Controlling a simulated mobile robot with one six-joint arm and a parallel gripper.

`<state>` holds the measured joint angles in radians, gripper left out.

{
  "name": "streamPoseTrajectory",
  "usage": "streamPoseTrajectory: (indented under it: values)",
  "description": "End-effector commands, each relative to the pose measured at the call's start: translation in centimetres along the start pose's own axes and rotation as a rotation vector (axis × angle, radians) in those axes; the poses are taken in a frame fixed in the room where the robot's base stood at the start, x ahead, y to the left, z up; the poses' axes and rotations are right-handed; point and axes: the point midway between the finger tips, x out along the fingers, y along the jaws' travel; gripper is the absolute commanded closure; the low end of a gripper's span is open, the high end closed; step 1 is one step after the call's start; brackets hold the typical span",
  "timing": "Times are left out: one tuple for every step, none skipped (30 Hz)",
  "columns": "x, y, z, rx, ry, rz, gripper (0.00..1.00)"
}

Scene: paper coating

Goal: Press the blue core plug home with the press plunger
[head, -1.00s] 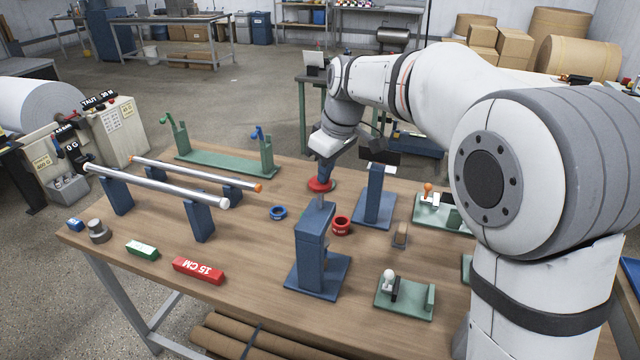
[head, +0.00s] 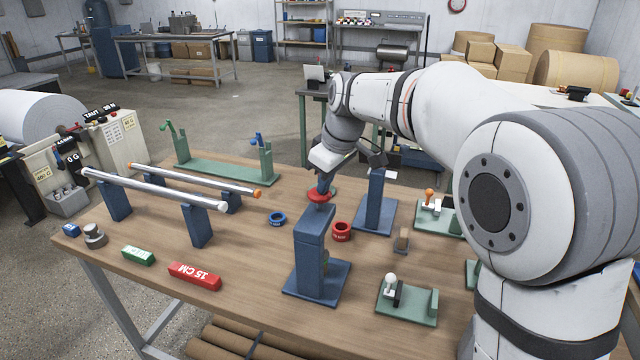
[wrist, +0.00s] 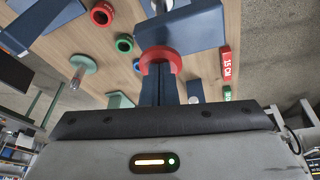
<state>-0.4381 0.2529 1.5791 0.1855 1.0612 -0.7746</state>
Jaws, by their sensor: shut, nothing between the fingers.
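The blue press (head: 310,250) stands on its blue base plate in the middle of the bench. Its plunger has a round red knob (head: 319,197) just above the press head. My gripper (head: 323,188) is shut and empty, pointing down, with its fingertips at the top of the knob. In the wrist view the knob (wrist: 161,55) sits right at the fingertips and looks touched by them. The blue core plug cannot be made out; the inside of the press is mostly hidden by its frame.
A blue ring (head: 278,218) lies left of the press and a red ring (head: 341,231) right of it. A green ring (wrist: 124,43) shows in the wrist view. A tall blue stand (head: 375,200) is close behind on the right. Green fixtures (head: 407,303) stand front right.

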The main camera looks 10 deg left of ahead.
Motion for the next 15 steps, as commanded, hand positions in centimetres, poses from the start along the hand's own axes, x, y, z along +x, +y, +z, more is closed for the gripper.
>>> streamPoseTrajectory:
  values:
    - [3.3,-0.7,1.9,0.010,-0.065,-0.047,1.00]
    - [3.4,-0.7,1.9,0.010,-0.065,-0.047,1.00]
    - [3.4,-0.7,1.9,0.010,-0.065,-0.047,1.00]
    - [3.4,-0.7,1.9,0.010,-0.065,-0.047,1.00]
    - [3.4,-0.7,1.9,0.010,-0.065,-0.047,1.00]
    - [3.4,-0.7,1.9,0.010,-0.065,-0.047,1.00]
    - [3.4,-0.7,2.0,0.010,-0.065,-0.046,1.00]
    - [3.3,-0.7,2.1,0.010,-0.065,-0.046,1.00]
    - [3.2,-0.7,2.3,0.011,-0.065,-0.046,1.00]
    - [3.0,-0.6,2.6,0.011,-0.065,-0.045,1.00]
    - [2.8,-0.6,2.9,0.011,-0.065,-0.045,1.00]
    - [2.5,-0.6,3.3,0.011,-0.065,-0.044,1.00]
    - [2.3,-0.6,3.7,0.011,-0.065,-0.045,1.00]
    - [2.0,-0.5,4.0,0.012,-0.064,-0.044,1.00]
    - [1.8,-0.5,4.4,0.013,-0.064,-0.044,1.00]
